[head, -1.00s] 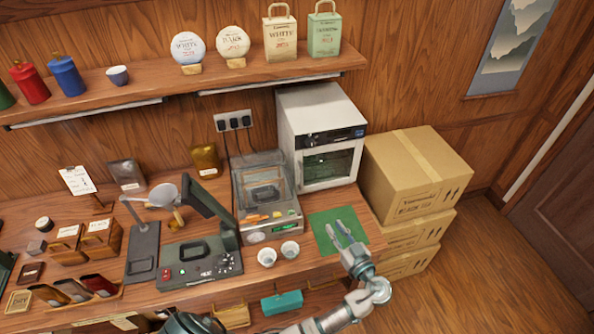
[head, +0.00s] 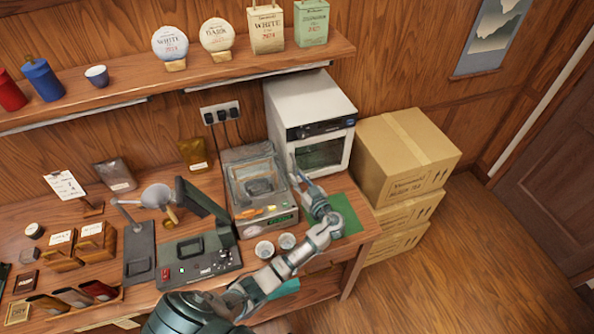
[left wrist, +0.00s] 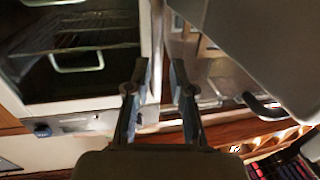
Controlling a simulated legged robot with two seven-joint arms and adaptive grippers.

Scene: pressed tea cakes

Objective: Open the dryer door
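The dryer (head: 312,98) is a white box with a dark control strip and a glass door (head: 322,154) at the back right of the counter. The door looks shut. My left gripper (head: 300,176) is in front of the door's lower left side, its fingers apart and pointing toward the dryer. In the left wrist view the open fingers (left wrist: 158,78) hold nothing visible, close to the dryer's pale side edge (left wrist: 150,45). The dark glass (left wrist: 75,80) is to their left, with a pale bar shape showing on it. I cannot tell whether a finger touches the door. My right gripper is out of view.
A machine with a clear lid (head: 258,180) stands close to the dryer's left. Two small cups (head: 287,241) are in front of it. A green mat (head: 350,214) lies partly under my left arm. Stacked cardboard boxes (head: 405,155) stand to the right.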

